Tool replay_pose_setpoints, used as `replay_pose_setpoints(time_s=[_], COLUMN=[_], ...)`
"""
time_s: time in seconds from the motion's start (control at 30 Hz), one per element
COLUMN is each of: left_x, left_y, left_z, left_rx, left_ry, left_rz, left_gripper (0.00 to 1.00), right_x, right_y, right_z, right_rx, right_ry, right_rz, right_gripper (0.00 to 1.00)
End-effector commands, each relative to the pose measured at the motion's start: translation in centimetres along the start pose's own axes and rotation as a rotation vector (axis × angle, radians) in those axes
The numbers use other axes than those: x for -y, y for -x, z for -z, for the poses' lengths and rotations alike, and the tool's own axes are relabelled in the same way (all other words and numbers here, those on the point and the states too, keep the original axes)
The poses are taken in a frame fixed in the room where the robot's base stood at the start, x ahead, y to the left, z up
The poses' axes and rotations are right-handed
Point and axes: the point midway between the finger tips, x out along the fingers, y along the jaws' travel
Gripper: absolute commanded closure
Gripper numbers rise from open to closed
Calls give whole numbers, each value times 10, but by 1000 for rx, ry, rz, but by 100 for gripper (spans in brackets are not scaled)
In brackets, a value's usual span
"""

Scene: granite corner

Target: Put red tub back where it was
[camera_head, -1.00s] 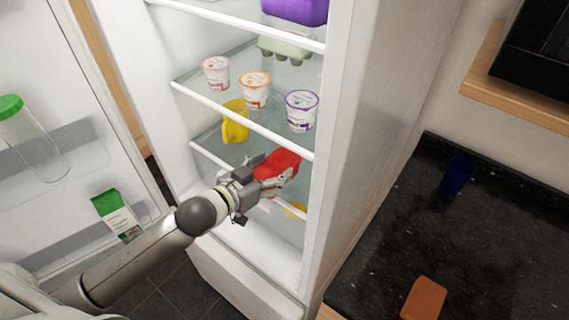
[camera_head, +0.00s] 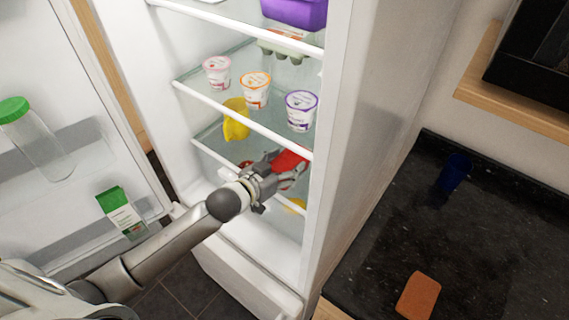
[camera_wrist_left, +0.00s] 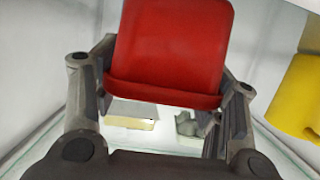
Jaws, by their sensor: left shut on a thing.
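The red tub (camera_head: 290,160) is inside the open fridge, at the level of the lower glass shelf, near the right wall. My left gripper (camera_head: 284,174) is shut on it and partly hides it in the head view. In the left wrist view the red tub (camera_wrist_left: 172,50) sits between the two fingers of the left gripper (camera_wrist_left: 165,95), its rim towards me. Whether its base touches the shelf cannot be told. My right gripper is not in view.
A yellow container (camera_head: 236,120) stands on the lower shelf; a yellow thing (camera_wrist_left: 298,98) shows at right in the wrist view. Several yogurt cups (camera_head: 256,90) stand on the shelf above. The fridge door (camera_head: 60,130) is open at left. A dark counter (camera_head: 400,235) is at right.

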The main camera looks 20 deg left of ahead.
Motion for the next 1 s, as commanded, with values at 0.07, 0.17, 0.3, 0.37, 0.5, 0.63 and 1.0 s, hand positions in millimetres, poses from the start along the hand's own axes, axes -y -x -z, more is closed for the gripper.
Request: replay_pose_setpoints(time_s=[0.07,0.17,0.3,0.37,0.5,0.63,1.0], left_x=[0,0,0,0,0,0,0], left_y=[0,0,0,0,0,0,40], left_z=[0,-2,-2,-2,-2,0,-2], left_rx=[-3,0,0,0,0,-1,1], left_ry=[0,0,0,0,0,0,0], left_rz=[0,0,0,0,0,0,0], left_gripper=[68,29,14,14,14,14,14], right_x=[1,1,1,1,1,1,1], right_y=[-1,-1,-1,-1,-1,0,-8], right_z=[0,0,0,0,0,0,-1], right_rx=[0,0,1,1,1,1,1], right_ry=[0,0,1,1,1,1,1], right_rz=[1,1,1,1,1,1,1], right_gripper=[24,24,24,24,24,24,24])
